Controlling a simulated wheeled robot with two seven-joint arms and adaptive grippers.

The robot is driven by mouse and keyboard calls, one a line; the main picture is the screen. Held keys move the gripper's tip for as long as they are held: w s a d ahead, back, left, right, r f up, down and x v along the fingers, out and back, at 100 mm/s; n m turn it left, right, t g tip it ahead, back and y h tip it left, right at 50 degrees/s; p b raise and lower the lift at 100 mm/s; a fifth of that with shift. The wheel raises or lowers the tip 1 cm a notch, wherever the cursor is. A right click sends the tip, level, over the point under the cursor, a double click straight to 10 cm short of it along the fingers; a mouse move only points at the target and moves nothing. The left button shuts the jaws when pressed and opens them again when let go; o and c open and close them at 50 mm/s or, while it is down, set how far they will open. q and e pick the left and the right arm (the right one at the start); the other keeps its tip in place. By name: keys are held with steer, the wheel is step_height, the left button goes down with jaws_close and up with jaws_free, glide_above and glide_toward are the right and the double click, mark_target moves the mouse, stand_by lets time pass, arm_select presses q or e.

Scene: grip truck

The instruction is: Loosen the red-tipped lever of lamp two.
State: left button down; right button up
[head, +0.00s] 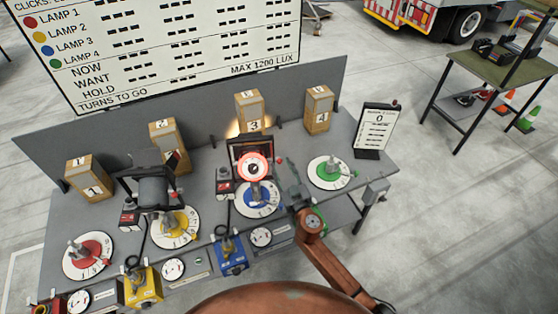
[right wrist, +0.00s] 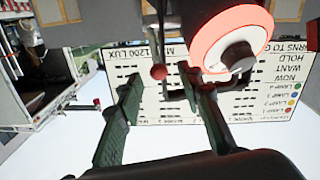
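Lamp two (head: 155,190) stands on the yellow dial (head: 167,238), its dark head tilted. A small red spot (head: 174,156) shows beside its head; I cannot tell if it is the lever's tip. Lamp three (head: 253,166) stands on the blue dial, its round face ringed in glowing red. My right gripper (head: 287,178) is just right of lamp three, near a red tip (head: 280,160). In the right wrist view its fingers (right wrist: 160,80) are apart, with a red ball (right wrist: 158,72) in line between the tips; contact is unclear. My left gripper is out of view.
Lamp one's red dial (head: 72,258) and lamp four's green dial (head: 343,172) flank these on the grey bench (head: 215,190). Numbered boxes (head: 88,180) stand along the back. A sign (head: 374,132) stands at the right end. Open floor lies to the right.

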mark_target(280, 163)
steer(key=shift+x, duration=1.7)
jaws_close()
